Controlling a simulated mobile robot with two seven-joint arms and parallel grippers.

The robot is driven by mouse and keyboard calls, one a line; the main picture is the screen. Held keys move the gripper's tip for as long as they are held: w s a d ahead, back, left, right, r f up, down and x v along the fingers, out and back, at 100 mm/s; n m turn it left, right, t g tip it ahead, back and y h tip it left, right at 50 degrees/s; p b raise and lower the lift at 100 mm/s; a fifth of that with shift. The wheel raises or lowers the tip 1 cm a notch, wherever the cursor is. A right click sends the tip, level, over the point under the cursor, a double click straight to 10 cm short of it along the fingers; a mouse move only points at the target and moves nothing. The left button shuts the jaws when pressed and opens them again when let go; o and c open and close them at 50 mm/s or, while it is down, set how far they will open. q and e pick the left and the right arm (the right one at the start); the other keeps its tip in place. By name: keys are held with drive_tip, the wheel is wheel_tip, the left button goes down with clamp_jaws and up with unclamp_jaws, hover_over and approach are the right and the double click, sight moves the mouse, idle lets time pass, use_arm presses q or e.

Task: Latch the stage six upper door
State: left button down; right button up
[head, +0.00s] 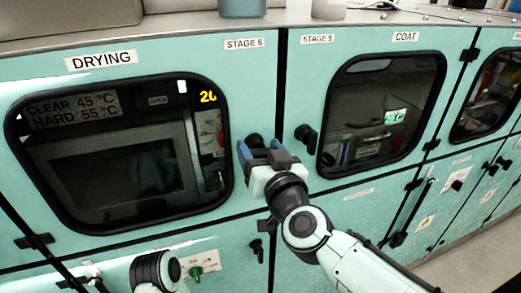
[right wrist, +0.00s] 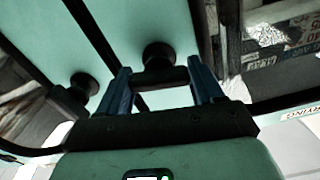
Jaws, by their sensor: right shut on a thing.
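The stage six upper door (head: 240,95) is the teal panel with a large dark window and a STAGE 6 label (head: 245,43). It looks flush with the cabinet front. Its black latch handle (head: 254,140) is at the door's right edge, partly hidden by my right gripper (head: 263,152). In the right wrist view the blue fingers of my right gripper (right wrist: 161,85) are on both sides of the black latch handle (right wrist: 160,72), shut on it. The handle's exact angle is hard to tell. My left forearm shows at the bottom, but its gripper is out of view.
The stage five door (head: 330,55), with its own black latch (head: 306,136), is just right across a dark gap. A lower black latch (head: 257,248) and a green knob (head: 196,271) are below.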

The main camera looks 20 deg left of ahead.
drive_tip(key=m, duration=0.3)
drive_tip(key=shift+d+m, duration=0.1)
drive_tip(key=shift+m, duration=0.2)
drive_tip(key=m, duration=0.4)
drive_tip(key=shift+w+d+f+m, duration=0.1)
drive_tip(key=shift+m, duration=0.2)
drive_tip(key=m+b, duration=0.1)
drive_tip(key=m, duration=0.3)
drive_tip(key=shift+f, duration=0.1)
use_arm(q)
drive_tip(key=shift+s+f+b, duration=0.2)
drive_tip(key=shift+s+f, duration=0.15)
drive_tip(key=shift+f, duration=0.25)
drive_tip(key=shift+s+f+b, duration=0.2)
drive_tip(key=shift+s+f, duration=0.1)
drive_tip(key=shift+f, duration=0.25)
use_arm(e)
drive_tip(key=shift+m, duration=1.8)
drive_tip(key=o, duration=1)
drive_tip(key=shift+c, duration=0.2)
